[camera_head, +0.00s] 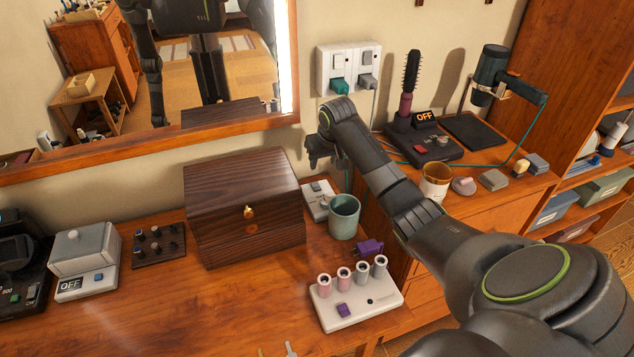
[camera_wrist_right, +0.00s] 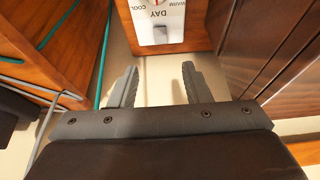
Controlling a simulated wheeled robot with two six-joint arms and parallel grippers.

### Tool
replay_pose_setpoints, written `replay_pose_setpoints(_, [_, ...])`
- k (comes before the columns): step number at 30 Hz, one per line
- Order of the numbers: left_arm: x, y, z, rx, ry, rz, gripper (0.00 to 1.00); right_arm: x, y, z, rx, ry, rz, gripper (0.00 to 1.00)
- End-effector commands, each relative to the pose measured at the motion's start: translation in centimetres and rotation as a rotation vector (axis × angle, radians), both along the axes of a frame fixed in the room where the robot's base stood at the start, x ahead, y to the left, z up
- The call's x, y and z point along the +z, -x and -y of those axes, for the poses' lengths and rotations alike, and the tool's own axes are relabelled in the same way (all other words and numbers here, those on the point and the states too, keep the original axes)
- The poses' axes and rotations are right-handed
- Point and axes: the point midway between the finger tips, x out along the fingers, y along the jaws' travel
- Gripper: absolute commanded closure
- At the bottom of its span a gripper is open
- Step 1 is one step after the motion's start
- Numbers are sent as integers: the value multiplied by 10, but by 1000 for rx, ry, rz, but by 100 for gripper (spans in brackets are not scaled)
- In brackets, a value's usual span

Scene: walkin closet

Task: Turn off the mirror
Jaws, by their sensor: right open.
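The wood-framed mirror (camera_head: 215,70) hangs on the wall at the upper left of the head view. A strip along its right edge glows white, so its light is on. A white control box (camera_head: 316,203) stands between the dark wooden box and the green cup, partly hidden. In the right wrist view, a white control panel (camera_wrist_right: 150,14) reads DAY, WARM and COOL and has a grey switch (camera_wrist_right: 160,34). My right gripper (camera_head: 321,160) is above the control box, beside the wall. Its fingers (camera_wrist_right: 159,84) are apart and empty, short of the panel. My left gripper is not directly visible.
The dark wooden box (camera_head: 245,215) stands close left of my right gripper. A green cup (camera_head: 344,217) and a white curler stand (camera_head: 356,305) are nearer. A wall outlet (camera_head: 348,68) with plugs is above. A hairbrush base (camera_head: 424,145) with OFF display stands right, with cords around.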

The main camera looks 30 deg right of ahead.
Motion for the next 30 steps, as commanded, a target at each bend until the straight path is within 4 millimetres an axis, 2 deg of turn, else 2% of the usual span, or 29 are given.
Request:
replay_pose_setpoints(3, [0,1,0,0,0,-2,29,-21,-8,1,-1,-2,-3,56])
replay_pose_setpoints(15, [-4,0,0,0,0,0,29,-76,-30,6,0,-1,-1,56])
replay_pose_setpoints(24, [-12,-2,0,0,0,2,29,-108,-43,10,-1,-2,-1,56])
replay_pose_setpoints(30, [-15,-2,0,0,0,3,29,-119,-48,11,1,-1,-1,56])
